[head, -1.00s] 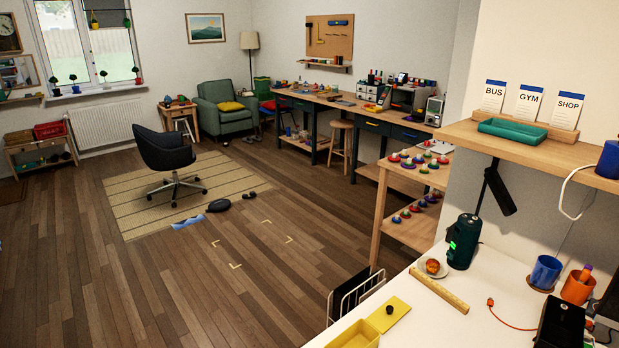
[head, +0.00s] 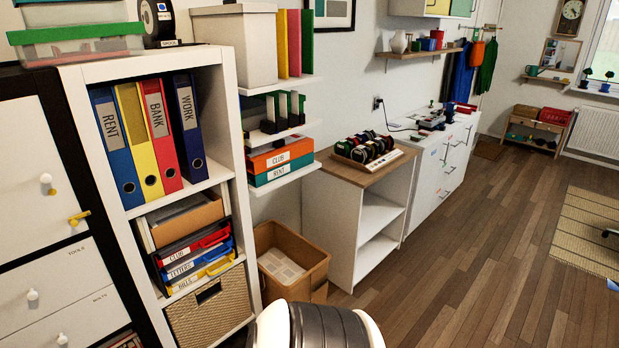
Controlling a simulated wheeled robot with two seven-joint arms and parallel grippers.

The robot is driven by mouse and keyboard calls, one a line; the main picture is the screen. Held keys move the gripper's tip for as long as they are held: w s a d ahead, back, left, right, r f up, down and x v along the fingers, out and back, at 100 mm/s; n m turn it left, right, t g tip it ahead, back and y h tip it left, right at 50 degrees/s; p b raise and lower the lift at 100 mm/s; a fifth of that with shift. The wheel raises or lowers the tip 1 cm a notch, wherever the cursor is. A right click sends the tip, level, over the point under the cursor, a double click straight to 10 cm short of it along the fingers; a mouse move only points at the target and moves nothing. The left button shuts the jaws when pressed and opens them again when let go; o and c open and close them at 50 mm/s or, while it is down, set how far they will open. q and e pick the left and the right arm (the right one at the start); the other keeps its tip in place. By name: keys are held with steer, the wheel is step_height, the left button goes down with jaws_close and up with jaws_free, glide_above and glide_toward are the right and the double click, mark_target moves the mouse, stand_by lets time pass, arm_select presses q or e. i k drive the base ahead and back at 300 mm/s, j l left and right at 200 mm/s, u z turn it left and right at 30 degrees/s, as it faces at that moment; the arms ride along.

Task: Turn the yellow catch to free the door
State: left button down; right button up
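The yellow catch (head: 79,217) is at the far left of the head view. It sits near the lower right corner of a white door (head: 28,135) in a black-framed cabinet. The catch lies nearly level, its right end tilted slightly up and reaching the black frame edge. The door looks closed and has a white knob (head: 46,178) with a small yellow part below it. Neither of my grippers is in view. Part of my arm shows at the bottom middle, well to the right of the catch.
White drawers (head: 45,300) lie below the door. A white shelf unit (head: 160,65) with binders and trays stands right of it. A cardboard box (head: 305,262) is on the floor beside that. Open wooden floor (head: 470,265) lies to the right.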

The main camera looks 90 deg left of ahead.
mark_target(72, 221)
steer(key=u, duration=4.1)
steer(key=l+z, duration=0.1)
steer(key=l, duration=0.15)
steer(key=i+l+z, duration=0.15)
